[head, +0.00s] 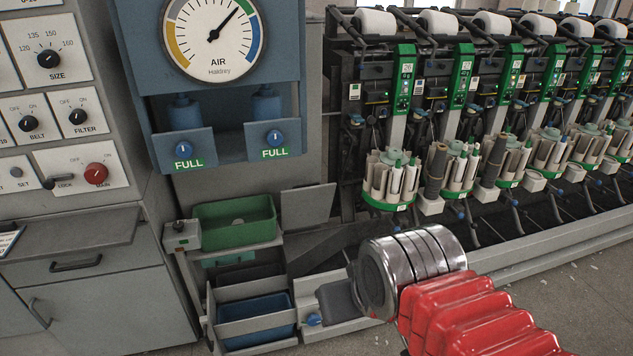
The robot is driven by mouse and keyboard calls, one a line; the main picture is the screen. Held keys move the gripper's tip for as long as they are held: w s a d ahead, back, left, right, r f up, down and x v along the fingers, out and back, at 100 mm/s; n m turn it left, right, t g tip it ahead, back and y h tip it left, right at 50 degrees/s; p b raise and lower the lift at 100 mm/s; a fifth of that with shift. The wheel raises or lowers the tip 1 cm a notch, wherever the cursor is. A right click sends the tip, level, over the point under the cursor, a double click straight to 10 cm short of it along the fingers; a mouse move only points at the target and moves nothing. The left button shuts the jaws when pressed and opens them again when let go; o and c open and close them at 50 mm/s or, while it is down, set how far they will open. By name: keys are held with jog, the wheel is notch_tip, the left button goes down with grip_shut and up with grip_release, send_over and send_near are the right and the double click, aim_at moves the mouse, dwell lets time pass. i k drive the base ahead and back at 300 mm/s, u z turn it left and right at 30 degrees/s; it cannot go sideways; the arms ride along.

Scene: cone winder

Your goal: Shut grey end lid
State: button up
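A flat grey plate (307,211), which looks like the grey end lid, stands raised and slightly tilted at the near end of the winder, right of a green bin. A dark sloping area lies just below and right of it, so the lid appears open. My gripper (335,300) shows as a dark grey end on the metal wrist, below and right of the lid and apart from it in the picture. Its fingers cannot be made out separately, so its opening is unclear. The lid's hinge is not clear to see.
The green bin (235,220) sits on a grey stand, with a blue bin (254,318) lower down. A control cabinet (80,180) and a blue air panel (230,80) stand at left. The winder's row of spindles (395,180) runs off right.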

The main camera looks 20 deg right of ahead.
aim_at(309, 204)
jog(key=u, duration=0.05)
jog(key=i, duration=1)
jog(key=z, duration=0.05)
